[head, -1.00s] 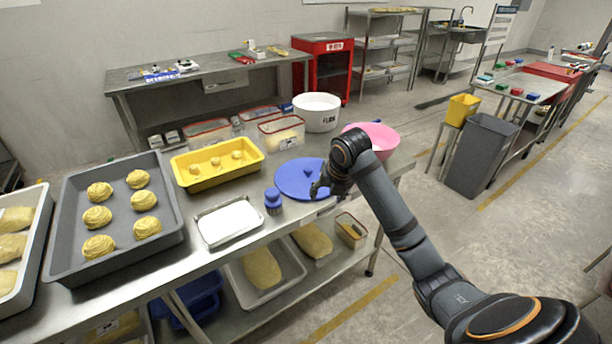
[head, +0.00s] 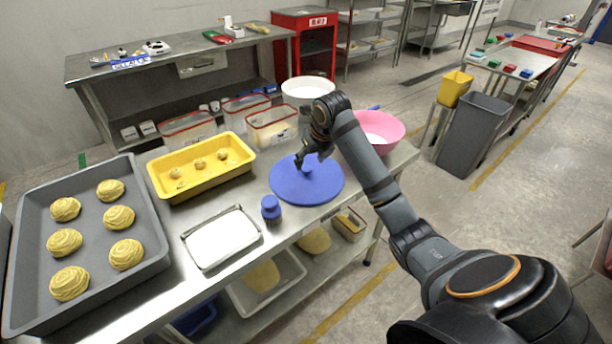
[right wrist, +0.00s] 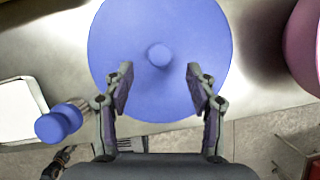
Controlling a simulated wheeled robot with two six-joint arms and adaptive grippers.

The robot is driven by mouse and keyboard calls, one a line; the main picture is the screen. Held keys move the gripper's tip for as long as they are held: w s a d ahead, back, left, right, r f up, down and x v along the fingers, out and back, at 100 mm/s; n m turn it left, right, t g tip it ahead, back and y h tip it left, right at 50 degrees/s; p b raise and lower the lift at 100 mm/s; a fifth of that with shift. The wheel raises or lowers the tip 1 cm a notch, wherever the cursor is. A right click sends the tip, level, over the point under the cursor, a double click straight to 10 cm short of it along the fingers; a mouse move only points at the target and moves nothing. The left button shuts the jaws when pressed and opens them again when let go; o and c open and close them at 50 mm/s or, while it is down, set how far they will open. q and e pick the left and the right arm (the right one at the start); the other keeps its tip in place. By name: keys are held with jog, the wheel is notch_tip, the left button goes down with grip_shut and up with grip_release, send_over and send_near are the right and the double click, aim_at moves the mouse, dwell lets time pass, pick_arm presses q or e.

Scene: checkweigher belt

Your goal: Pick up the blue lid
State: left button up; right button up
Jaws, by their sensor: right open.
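The blue lid (head: 306,184) is a flat round disc with a small knob in its centre, lying on the steel table near its right end. In the right wrist view the lid (right wrist: 130,40) fills the upper middle, with its knob (right wrist: 159,55) a little beyond the fingertips and between their lines. My right gripper (head: 308,160) is just over the lid near the knob; in the wrist view the right gripper (right wrist: 160,78) is open and empty, a finger on each side. In the head view the gripper partly hides the knob.
A blue-topped brush (head: 271,208) stands close to the lid's left, beside a small white-filled tray (head: 186,241). A pink bowl (head: 392,128) is at the right, a white tub (head: 308,84) behind. A yellow tray (head: 160,186) and a grey tray (head: 150,215) with buns lie left.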

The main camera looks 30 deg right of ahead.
aim_at(307, 168)
jog(key=shift+w+f, duration=0.15)
jog(key=shift+f, duration=0.4)
jog(key=x, duration=0.3)
jog(key=shift+w+f, duration=0.25)
jog(key=shift+f, duration=0.15)
pick_arm(q)
jog(key=shift+w+r, duration=0.25)
jog(key=shift+w, duration=0.4)
pick_arm(e)
jog(key=shift+c, duration=0.3)
grip_shut()
